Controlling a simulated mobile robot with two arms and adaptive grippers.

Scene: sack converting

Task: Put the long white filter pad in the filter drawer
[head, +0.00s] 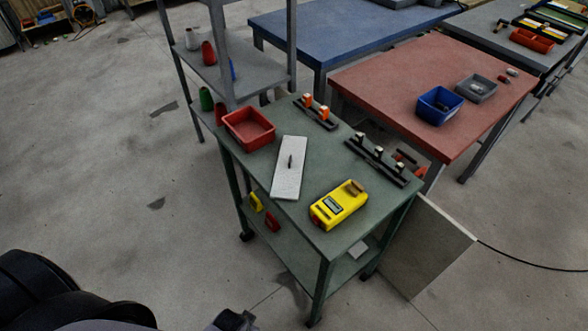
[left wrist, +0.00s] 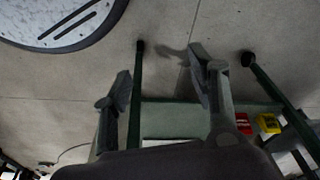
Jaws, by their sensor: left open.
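The long white filter pad (head: 289,168) lies flat on the top of a green cart (head: 325,237), with a small dark piece at its middle. It lies between a red bin and a yellow device. In the left wrist view my left gripper (left wrist: 160,78) is open, with nothing between its fingers. The cart's legs and lower shelf show beyond it. A dark part of mine shows at the bottom edge of the head view; I cannot tell if it is the gripper. My right gripper is not in view. I cannot make out a filter drawer in either view.
The red bin (head: 249,127), yellow device (head: 338,205) and two dark racks (head: 377,160) share the cart top. The lower shelf holds small yellow (head: 256,202) and red (head: 272,221) items. A grey panel (head: 425,250) leans at the cart's right. Floor at left is clear.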

